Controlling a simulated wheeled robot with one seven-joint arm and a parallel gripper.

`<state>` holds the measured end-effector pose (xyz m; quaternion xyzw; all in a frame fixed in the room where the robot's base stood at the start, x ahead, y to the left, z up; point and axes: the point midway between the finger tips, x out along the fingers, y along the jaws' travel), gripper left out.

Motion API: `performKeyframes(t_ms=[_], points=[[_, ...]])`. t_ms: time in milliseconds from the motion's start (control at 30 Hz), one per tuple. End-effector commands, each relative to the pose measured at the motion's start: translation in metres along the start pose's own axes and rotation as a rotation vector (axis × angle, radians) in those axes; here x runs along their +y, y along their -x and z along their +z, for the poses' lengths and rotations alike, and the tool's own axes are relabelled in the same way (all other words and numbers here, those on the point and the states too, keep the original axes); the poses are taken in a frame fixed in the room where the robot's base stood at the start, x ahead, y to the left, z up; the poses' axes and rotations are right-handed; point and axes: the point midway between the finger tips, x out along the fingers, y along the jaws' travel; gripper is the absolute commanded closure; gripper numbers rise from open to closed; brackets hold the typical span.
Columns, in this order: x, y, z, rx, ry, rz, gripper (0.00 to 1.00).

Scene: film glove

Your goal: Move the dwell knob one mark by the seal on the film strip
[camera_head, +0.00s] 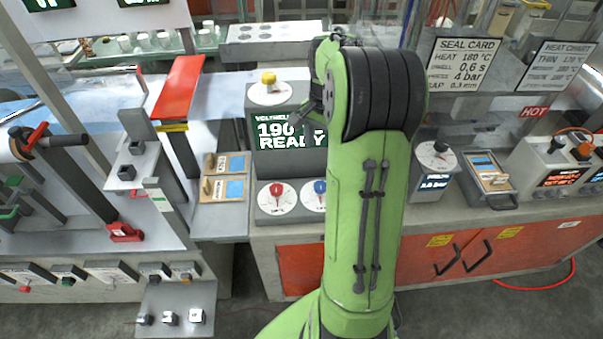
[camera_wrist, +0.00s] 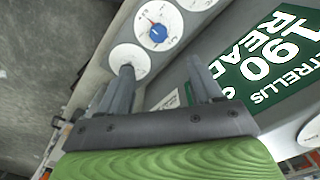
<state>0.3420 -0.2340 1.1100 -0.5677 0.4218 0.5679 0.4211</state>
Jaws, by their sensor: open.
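The sealer control box (camera_head: 290,185) shows "190 READY" on its green screen (camera_head: 290,137). A red-knob dial (camera_head: 277,196) and a blue-knob dial (camera_head: 318,187) sit low on its front. The wrist view shows the blue-knob dial (camera_wrist: 157,30) and another white dial (camera_wrist: 140,62) beside it. My gripper (camera_wrist: 160,72) is open, its left finger overlapping that second dial and hiding much of it; contact cannot be told. No label tells which is the dwell knob. Blue film pieces (camera_head: 235,189) lie on small wooden boards left of the box.
A yellow knob (camera_head: 268,79) tops the box. The seal card (camera_head: 462,64) reads heat 180 °C, dwell 0,6 s, 4 bar. A black-knob dial (camera_head: 440,148) and a tray (camera_head: 490,178) stand right of my arm. A red press bar (camera_head: 180,88) is at left.

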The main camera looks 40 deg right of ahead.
Motion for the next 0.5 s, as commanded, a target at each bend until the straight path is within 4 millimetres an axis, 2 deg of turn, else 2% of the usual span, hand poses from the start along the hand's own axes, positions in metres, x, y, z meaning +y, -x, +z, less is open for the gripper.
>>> performKeyframes(t_ms=[200, 500], points=[[0.001, -0.057, 0.002, -0.006, 0.002, 0.004, 0.35], [0.001, -0.127, 0.002, -0.004, 0.003, 0.003, 0.35]])
